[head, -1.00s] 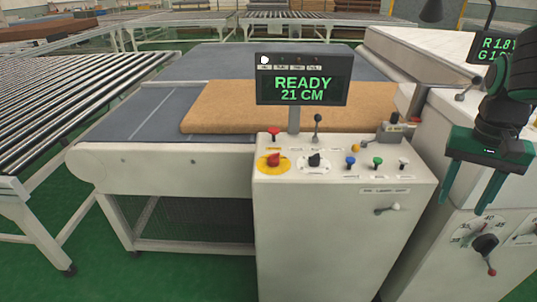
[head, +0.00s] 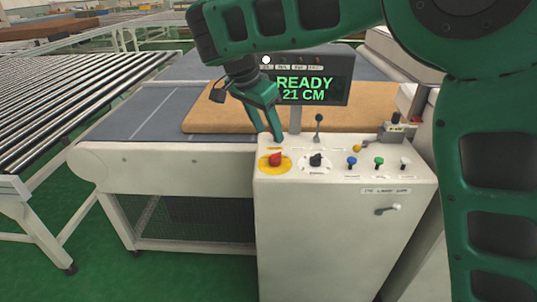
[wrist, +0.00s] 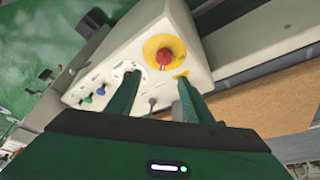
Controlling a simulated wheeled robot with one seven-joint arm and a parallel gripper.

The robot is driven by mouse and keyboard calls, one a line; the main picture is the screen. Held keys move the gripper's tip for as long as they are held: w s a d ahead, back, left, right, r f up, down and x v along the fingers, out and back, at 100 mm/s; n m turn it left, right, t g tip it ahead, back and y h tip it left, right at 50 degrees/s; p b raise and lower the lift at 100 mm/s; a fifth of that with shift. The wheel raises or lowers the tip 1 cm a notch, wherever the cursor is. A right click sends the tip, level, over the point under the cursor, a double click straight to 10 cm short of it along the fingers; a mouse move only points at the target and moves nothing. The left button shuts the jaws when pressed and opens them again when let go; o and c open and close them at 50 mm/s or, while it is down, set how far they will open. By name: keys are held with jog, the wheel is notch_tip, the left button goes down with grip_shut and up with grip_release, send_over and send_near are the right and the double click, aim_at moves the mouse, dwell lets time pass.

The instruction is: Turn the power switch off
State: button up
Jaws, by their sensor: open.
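The white control box (head: 340,220) carries the switches. Which control is the power switch cannot be read. The small red-topped control behind the disc is hidden by my gripper (head: 270,133), which hangs over the box's back left edge with fingers pointing down. In the wrist view my gripper (wrist: 157,78) has its fingers apart, with the yellow disc beyond the tips. Nothing is seen held.
A black knob (head: 317,160) and blue (head: 351,162), green (head: 378,162) and white (head: 403,163) buttons lie to the right. A black-knobbed lever (head: 318,120) stands behind. The display (head: 310,85) reads READY 21 CM. A brown mattress (head: 210,120) lies on the conveyor behind.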

aim_at(274, 154)
jog(key=x, duration=0.7)
jog(key=a+x, duration=0.1)
jog(key=x, duration=0.2)
jog(key=shift+f, duration=0.4)
jog(key=shift+c, duration=0.6)
